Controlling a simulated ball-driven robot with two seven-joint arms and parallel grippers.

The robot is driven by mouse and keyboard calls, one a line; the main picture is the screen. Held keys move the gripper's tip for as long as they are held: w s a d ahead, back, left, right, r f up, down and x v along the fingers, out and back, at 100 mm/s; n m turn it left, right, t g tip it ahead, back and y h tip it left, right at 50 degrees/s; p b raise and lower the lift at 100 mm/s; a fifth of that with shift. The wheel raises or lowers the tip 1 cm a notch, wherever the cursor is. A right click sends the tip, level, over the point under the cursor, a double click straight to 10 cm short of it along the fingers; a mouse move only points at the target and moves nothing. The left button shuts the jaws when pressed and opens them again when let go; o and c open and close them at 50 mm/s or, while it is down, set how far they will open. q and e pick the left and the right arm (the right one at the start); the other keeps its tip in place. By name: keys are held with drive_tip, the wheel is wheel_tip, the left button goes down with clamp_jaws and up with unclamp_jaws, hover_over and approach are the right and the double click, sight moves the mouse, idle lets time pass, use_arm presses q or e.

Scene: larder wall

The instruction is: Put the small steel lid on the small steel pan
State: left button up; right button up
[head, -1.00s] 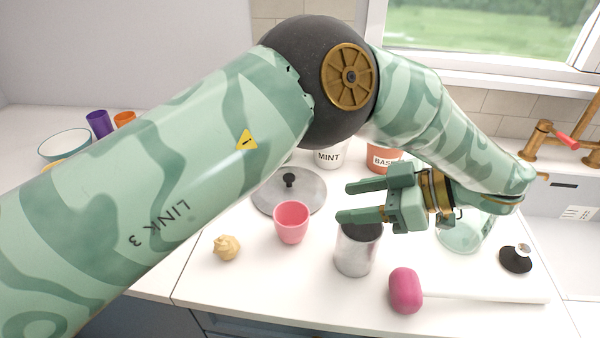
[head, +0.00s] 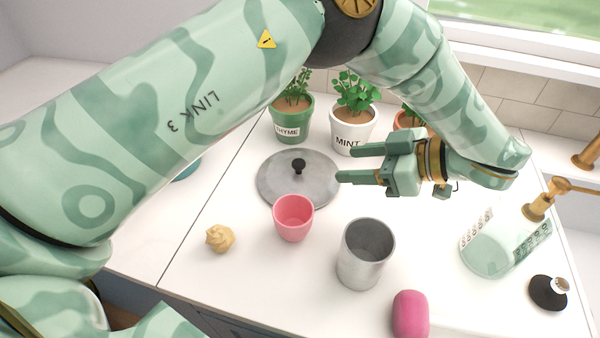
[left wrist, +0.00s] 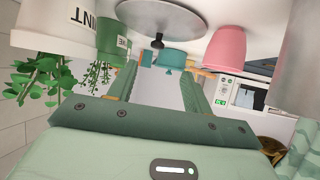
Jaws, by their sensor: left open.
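A grey steel lid (head: 275,182) with a black knob lies on the white counter in the head view, left of my gripper. It also shows in the left wrist view (left wrist: 180,17), where the scene appears upside down. My left gripper (head: 343,163) is open and empty, its fingers pointing left toward the lid and its tips near the lid's right edge in the picture. The gap between the fingers also shows in the left wrist view (left wrist: 163,88). I cannot make out a small steel pan in these frames. My right gripper is not in view.
A pink cup (head: 293,218) and an open metal tumbler (head: 366,254) stand in front of the lid. Potted herbs labelled thyme (head: 291,124) and mint (head: 352,129) stand behind.

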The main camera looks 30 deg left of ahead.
use_arm(q)
approach(301, 162)
drive_tip(key=shift+s+a+f, duration=0.2)
drive_tip(key=shift+a+f, duration=0.7)
drive_tip(key=shift+f, duration=0.05)
drive_tip(key=x, duration=0.2)
drive_tip(key=b+x, duration=0.2)
drive_tip(key=x, duration=0.1)
drive_tip(key=shift+w+a+r, duration=0.1)
drive_tip(key=shift+w+a, duration=0.05)
drive_tip(key=shift+a, duration=0.35)
drive_tip(key=shift+r, duration=0.1)
clamp_jaws()
